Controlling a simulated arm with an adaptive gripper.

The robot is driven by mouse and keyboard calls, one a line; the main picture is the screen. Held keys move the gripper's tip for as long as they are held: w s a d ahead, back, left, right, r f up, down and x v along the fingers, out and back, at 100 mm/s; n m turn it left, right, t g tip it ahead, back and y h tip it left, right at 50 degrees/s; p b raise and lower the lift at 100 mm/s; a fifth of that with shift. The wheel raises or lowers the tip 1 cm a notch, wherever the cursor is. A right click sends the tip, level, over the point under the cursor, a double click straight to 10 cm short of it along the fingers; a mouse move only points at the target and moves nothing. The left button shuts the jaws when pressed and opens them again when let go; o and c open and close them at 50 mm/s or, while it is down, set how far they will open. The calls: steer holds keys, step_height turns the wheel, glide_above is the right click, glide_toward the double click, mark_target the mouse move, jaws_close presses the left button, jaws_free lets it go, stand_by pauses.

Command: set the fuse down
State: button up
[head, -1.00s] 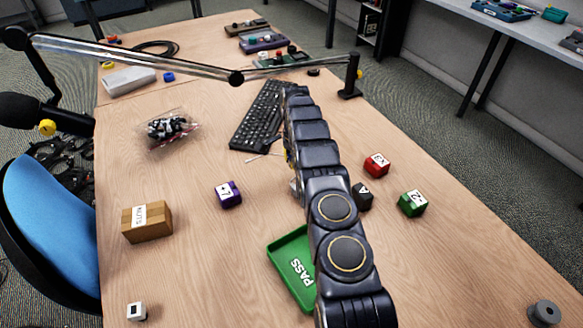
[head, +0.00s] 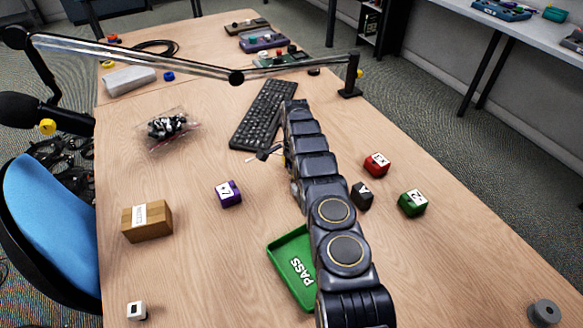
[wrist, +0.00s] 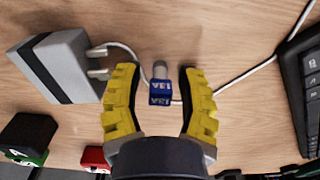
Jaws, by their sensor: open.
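The fuse (wrist: 161,92), a small piece with a blue 13A label and a metal end cap, shows in the wrist view between the fingers of my gripper (wrist: 157,78). The yellow fingers with dark pads are spread, with a visible gap on each side of the fuse. The fuse appears to be at the wood tabletop; its exact height is hard to tell. In the head view my arm hides the fuse and most of my gripper (head: 272,153), with a dark finger part showing left of the arm beside the keyboard.
A grey plug block (wrist: 62,67) with metal pins lies left of the fingers, close by. A white cable (wrist: 245,72) runs past the fuse. The keyboard (head: 262,116) is near. A green PASS tray (head: 287,260), purple cube (head: 228,194) and cardboard box (head: 147,222) stand nearer.

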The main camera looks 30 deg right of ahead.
step_height(320, 180, up, 12)
steer(key=s+a+r+n, duration=0.45)
steer(key=a+r, duration=0.25)
steer(key=r, duration=0.4)
steer(key=s+a+r+n+g, duration=0.1)
steer(key=s+a+r+n, duration=0.55)
steer(key=s, duration=0.55)
steer(key=s+a+n, duration=0.3)
steer(key=s, duration=1)
steer(key=s+a+r+n, duration=0.1)
steer(key=s+a+n, duration=0.2)
steer(key=s, duration=1.1)
steer(key=shift+a+n+g, duration=0.3)
steer(key=shift+a+n, duration=0.05)
steer(key=shift+n, duration=0.15)
steer(key=shift+a+f, duration=0.1)
